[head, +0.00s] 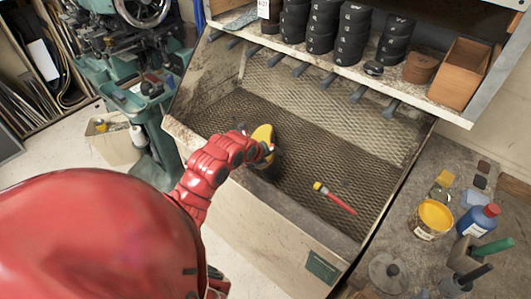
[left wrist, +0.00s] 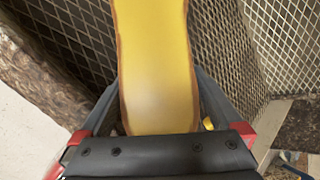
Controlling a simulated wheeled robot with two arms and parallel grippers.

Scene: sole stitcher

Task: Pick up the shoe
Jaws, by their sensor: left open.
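The shoe (head: 263,133), with a yellow sole, is in the mesh-floored bin, near its left front part. My left gripper (head: 266,152) is at the shoe and partly covers it. In the left wrist view, the yellow sole (left wrist: 155,60) faces the camera and runs lengthwise between the two grey fingers of the open left gripper (left wrist: 160,98). The fingers lie close along both edges of the sole; whether they touch it is unclear. The shoe's far end is cut off by the top of this view. My right gripper does not show.
A red-handled tool with a yellow end (head: 336,198) lies on the mesh floor (head: 300,150) right of the shoe. A shelf with black rolls (head: 322,25) overhangs the back. The right bench holds a yellow tin (head: 434,217) and blue bottle (head: 478,220). A green machine (head: 150,110) stands left.

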